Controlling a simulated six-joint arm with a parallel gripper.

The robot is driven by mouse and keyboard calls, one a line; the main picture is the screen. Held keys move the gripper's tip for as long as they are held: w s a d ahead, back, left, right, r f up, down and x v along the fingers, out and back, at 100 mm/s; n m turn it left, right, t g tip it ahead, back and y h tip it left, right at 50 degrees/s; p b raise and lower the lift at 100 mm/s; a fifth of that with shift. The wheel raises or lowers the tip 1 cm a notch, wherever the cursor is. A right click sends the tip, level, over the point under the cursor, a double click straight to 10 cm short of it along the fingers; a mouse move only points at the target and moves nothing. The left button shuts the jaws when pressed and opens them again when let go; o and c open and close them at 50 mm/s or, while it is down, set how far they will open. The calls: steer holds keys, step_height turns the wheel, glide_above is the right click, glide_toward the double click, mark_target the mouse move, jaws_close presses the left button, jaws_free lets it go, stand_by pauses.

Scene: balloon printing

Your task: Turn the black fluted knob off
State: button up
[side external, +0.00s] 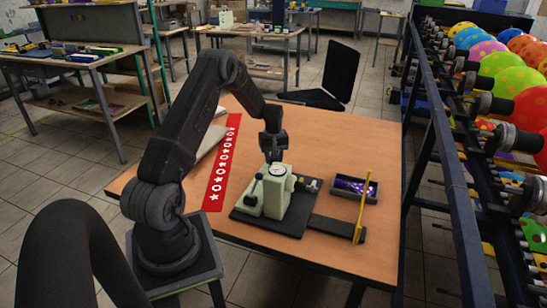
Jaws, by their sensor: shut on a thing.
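A pale green machine (274,193) with a round white dial on top stands on a black base plate (262,226) on the wooden table. My gripper (273,158) points down at the top of the machine, just behind the dial, with its jaws shut. The black fluted knob cannot be made out apart from the dark fingers, which cover the spot they hold. Small dark fittings show on the machine's left and right sides.
A red strip with white shapes (221,170) lies on the left. A rack of colourful balloons (490,60) runs beyond the table's right edge.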

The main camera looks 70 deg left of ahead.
mark_target(274, 158)
steer(key=o, duration=0.9)
step_height(274, 158, up, 14)
steer(key=shift+f, duration=0.1)
steer(key=s+d+r+m+t+y, duration=0.1)
steer(key=d+r+m, duration=0.3)
steer(key=d+r, duration=0.5)
steer(key=s+d+r+m+t, duration=0.2)
steer(key=d+r+m, duration=0.3)
steer(key=d, duration=0.9)
steer(key=s+d+m+t, duration=0.1)
steer(key=s+d+m, duration=0.1)
steer(key=s+d, duration=0.3)
steer(key=s+d+r+m, duration=0.1)
steer(key=s+d+m, duration=0.1)
steer(key=s+d, duration=0.3)
steer(key=s+d+m+t+h, duration=0.1)
steer(key=s+d+m, duration=0.2)
steer(key=s+d, duration=0.2)
steer(key=shift+s+d+r+t, duration=0.15)
steer(key=shift+d+r+t, duration=0.1)
steer(key=shift+r+t, duration=0.05)
